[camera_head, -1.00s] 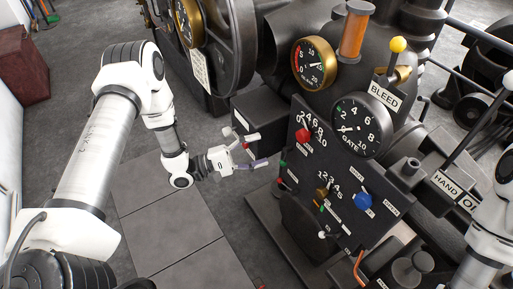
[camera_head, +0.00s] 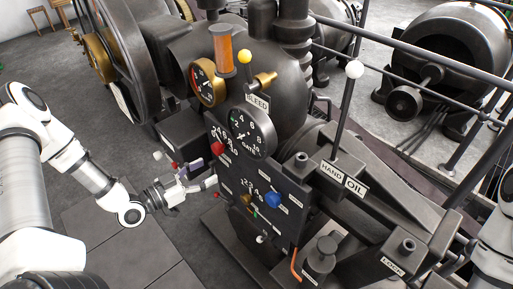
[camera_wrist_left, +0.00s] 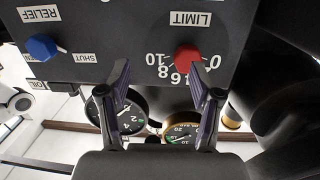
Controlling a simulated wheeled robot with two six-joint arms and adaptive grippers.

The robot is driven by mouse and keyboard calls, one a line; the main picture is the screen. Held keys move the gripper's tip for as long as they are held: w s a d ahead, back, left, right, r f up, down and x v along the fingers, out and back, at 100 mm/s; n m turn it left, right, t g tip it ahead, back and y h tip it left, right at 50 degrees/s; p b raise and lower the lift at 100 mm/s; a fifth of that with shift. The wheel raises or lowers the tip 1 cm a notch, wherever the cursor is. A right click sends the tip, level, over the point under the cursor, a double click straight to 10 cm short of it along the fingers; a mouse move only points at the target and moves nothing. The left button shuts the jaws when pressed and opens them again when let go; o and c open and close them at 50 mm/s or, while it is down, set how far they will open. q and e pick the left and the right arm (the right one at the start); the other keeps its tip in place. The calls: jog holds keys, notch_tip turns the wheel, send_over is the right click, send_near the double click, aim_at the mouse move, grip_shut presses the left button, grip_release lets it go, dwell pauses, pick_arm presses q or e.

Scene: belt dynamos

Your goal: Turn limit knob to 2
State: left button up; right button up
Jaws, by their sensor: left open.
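The red limit knob (camera_head: 217,148) is on the upper left part of the dark control panel (camera_head: 233,181). In the left wrist view the picture is upside down, and the red knob (camera_wrist_left: 187,58) sits under the LIMIT label with a 0 to 10 scale. The knob hides some of the numbers, and I cannot tell where it points. My left gripper (camera_head: 207,172) is open and empty, in front of the panel near the knob. Its fingers also show in the left wrist view (camera_wrist_left: 159,82), apart from the knob. My right gripper is out of view.
A blue relief knob (camera_head: 273,200) and a small brass knob (camera_head: 246,199) share the panel. The gate gauge (camera_head: 251,131) stands above it. A hand oil lever (camera_head: 346,110) rises at the right. Open floor (camera_head: 149,252) lies left of the panel.

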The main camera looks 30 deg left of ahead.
aim_at(215, 150)
pick_arm(q)
jog(key=shift+n+t+y, duration=0.4)
jog(key=shift+n+t, duration=0.1)
jog(key=w, duration=0.2)
jog(key=w+r+b, duration=0.1)
jog(key=w, duration=0.1)
jog(key=w+b, duration=0.1)
jog(key=w, duration=0.1)
jog(key=shift+a+r, duration=0.25)
jog(key=shift+r, duration=0.15)
jog(key=shift+w+d, duration=0.1)
jog(key=shift+w, duration=0.35)
jog(key=shift+w+a, duration=0.15)
jog(key=shift+a, duration=0.15)
jog(key=shift+d, duration=0.15)
jog(key=shift+c, duration=0.9)
jog(key=shift+d, duration=0.1)
jog(key=c, duration=0.9)
jog(key=shift+f, duration=0.1)
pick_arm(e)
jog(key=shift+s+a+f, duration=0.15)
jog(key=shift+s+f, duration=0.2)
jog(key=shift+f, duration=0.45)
